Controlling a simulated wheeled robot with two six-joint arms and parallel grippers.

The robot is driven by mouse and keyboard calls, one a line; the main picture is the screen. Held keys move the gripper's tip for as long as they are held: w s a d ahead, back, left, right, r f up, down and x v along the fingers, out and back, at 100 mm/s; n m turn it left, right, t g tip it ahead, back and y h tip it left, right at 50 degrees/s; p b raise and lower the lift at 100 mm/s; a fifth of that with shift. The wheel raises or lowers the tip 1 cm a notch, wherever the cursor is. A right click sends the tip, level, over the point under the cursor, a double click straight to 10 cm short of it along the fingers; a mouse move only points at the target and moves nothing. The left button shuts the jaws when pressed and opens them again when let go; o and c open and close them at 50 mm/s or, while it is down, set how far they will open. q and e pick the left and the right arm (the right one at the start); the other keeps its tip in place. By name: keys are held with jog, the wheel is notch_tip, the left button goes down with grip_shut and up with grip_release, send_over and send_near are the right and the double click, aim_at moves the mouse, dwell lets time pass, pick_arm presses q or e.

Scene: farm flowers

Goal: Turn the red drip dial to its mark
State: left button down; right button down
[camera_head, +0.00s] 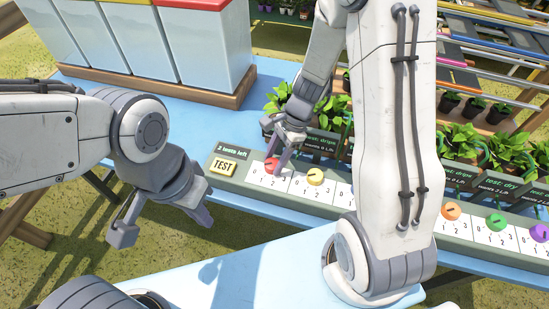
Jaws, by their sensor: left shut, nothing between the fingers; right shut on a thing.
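The red dial (271,164) sits at the left of a long grey-green panel, above a white scale (268,179) with numbers. My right gripper (281,158) reaches down from above and is shut on the red dial, covering part of it. The dial's pointer and exact setting are too small and too hidden to read. My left gripper (164,222) is to the left, in front of the panel, shut and empty, apart from the dial.
Yellow (315,177), orange (451,211), green (495,222) and purple (540,232) dials are to the right. Potted plants (462,141) stand behind. White bins (205,45) are at the back left.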

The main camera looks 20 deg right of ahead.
jog(key=n+p, duration=0.1)
jog(key=n+g+p, duration=0.1)
jog(key=n, duration=0.1)
jog(key=shift+w+r+h, duration=0.15)
jog(key=shift+h, duration=0.15)
jog(key=shift+w+a+n+g+h+p, duration=0.1)
jog(key=shift+n+g+h+p, duration=0.25)
jog(key=shift+n+p, duration=0.6)
jog(key=shift+w+n+g+h+p, duration=0.15)
jog(key=shift+n+g+p, duration=0.25)
jog(key=shift+n, duration=1.05)
jog(key=shift+s, duration=0.1)
jog(key=shift+c, duration=1.4)
grip_release()
jog(key=v, duration=1)
jog(key=shift+r, duration=0.1)
